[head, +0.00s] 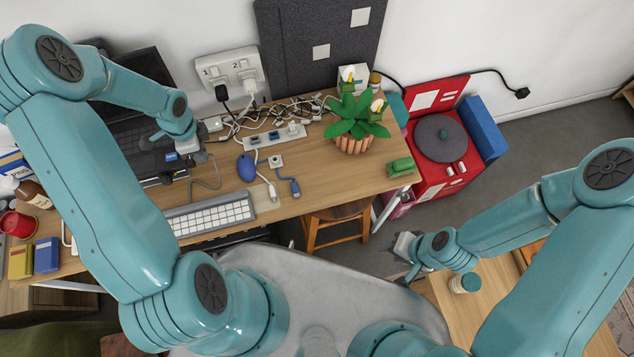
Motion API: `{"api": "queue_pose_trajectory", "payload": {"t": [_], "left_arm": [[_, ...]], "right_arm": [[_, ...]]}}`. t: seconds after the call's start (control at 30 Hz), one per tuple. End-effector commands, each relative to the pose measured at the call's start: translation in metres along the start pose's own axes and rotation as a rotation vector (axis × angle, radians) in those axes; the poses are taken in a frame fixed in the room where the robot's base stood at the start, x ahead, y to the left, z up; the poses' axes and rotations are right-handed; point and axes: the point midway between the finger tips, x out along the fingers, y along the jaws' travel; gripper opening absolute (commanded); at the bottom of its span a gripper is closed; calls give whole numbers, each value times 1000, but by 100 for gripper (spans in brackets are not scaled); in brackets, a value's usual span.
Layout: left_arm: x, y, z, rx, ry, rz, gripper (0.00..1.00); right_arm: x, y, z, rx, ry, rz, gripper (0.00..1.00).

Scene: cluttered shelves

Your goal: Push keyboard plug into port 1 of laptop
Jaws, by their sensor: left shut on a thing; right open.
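The black laptop (136,137) stands open at the left of the wooden desk. My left gripper (188,157) is at the laptop's right edge, shut on the keyboard plug, which the fingers mostly hide. A grey cable (214,178) runs between this gripper and the white keyboard (212,216) in front of the laptop. Port 1 cannot be made out, and I cannot tell whether the plug is in it. My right gripper (409,258) is open and empty, off the desk at the right, above the floor near a small wooden table.
A blue mouse (246,168), loose white and blue plugs (288,187), a power strip (270,137) and tangled cables lie right of the laptop. A potted plant (355,125) and green toy car (400,167) are farther right. A red mug (17,225) stands left.

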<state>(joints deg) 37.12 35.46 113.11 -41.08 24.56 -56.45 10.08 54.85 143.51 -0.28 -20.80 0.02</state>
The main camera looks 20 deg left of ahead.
Motion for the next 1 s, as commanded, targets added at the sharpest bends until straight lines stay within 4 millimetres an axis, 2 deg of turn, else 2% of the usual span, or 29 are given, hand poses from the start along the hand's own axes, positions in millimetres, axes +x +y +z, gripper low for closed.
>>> {"api": "queue_pose_trajectory", "payload": {"t": [0.77, 0.8, 0.87, 0.9, 1.0], "left_arm": [[0, 0, 3, -2, 0, 0, 0], [0, 0, 3, -2, 0, 0, 23], [0, 0, 3, -1, 0, 0, 43], [0, 0, 3, -1, 0, 0, 50], [0, 0, 3, -1, 0, 0, 50]], "right_arm": [[0, 0, 0, 0, 0, 0, 43], [0, 0, 0, 0, 0, 0, 43], [0, 0, 0, 0, 0, 0, 43], [0, 0, 0, 0, 0, 0, 43], [0, 0, 0, 0, 0, 0, 43]]}}
